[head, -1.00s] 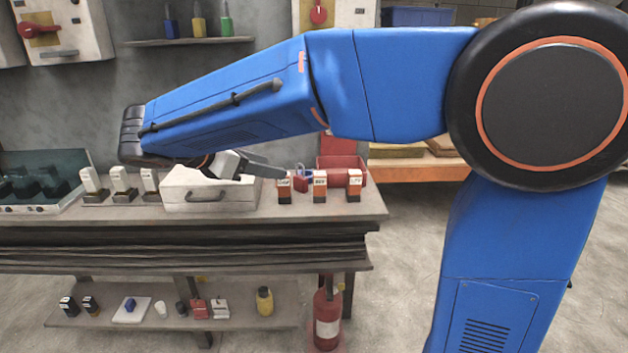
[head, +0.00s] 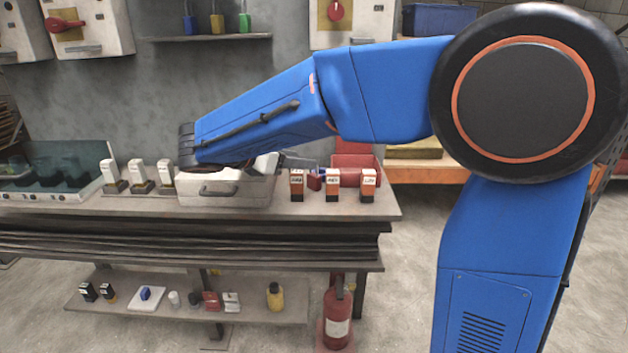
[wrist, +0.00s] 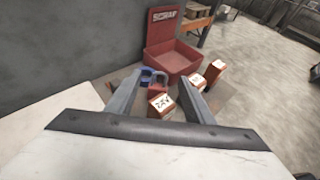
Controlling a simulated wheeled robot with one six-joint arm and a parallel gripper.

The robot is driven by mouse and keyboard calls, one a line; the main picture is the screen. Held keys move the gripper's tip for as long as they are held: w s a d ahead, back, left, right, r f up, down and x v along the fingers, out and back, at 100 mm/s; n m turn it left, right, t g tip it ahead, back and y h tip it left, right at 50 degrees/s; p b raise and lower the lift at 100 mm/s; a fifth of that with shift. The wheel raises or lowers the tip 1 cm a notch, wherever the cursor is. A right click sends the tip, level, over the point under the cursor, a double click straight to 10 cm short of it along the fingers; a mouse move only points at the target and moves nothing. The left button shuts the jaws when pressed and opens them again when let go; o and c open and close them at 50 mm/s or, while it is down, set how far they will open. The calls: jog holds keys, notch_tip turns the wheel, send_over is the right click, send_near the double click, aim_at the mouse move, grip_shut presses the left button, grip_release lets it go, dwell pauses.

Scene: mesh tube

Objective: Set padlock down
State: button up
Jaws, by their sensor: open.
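A small red padlock (head: 315,181) stands on the bench at the front left of the red bin. A blue part shows beside it, and I cannot tell whether it belongs to the same piece. The padlock also shows in the wrist view (wrist: 157,83), in the gap between my fingers and beyond their tips. My gripper (wrist: 160,90) is open, with its two grey fingers apart and nothing held between them. In the head view my gripper (head: 299,162) reaches right over the white case, its tips close to the padlock. Contact cannot be told.
The red scrap bin (wrist: 172,60) stands behind the padlock. Three labelled orange and black blocks (head: 332,186) line the bench front, one close to my fingers. The white case (head: 225,190) lies under my wrist. Bench (head: 385,208) is clear at the right end.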

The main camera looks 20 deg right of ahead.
aim_at(314, 175)
jog(key=shift+x, duration=3.2)
jog(key=shift+f, duration=0.1)
grip_shut()
